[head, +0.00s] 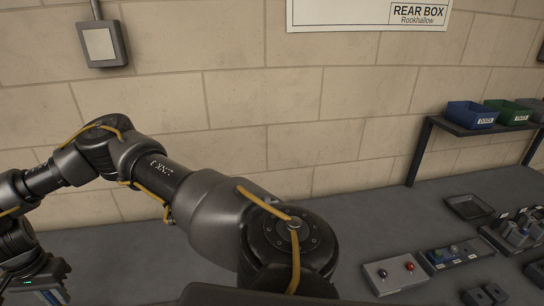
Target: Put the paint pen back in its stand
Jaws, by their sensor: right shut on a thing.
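My right gripper (36,287) is at the lower left corner, at the end of the arm that crosses the picture. Its fingers are cut off by the bottom edge. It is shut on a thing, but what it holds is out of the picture. I cannot make out the paint pen. A rack with several labelled upright items (516,234) stands on the bench at the far right. I cannot tell whether it is the pen's stand. My left gripper is not in view.
The grey bench (370,232) is clear in the middle. At the right are a box with black and red knobs (397,273), a blue-topped block (453,253) and a dark tray (468,206). A shelf (480,125) holds blue (471,115) and green bins (508,112).

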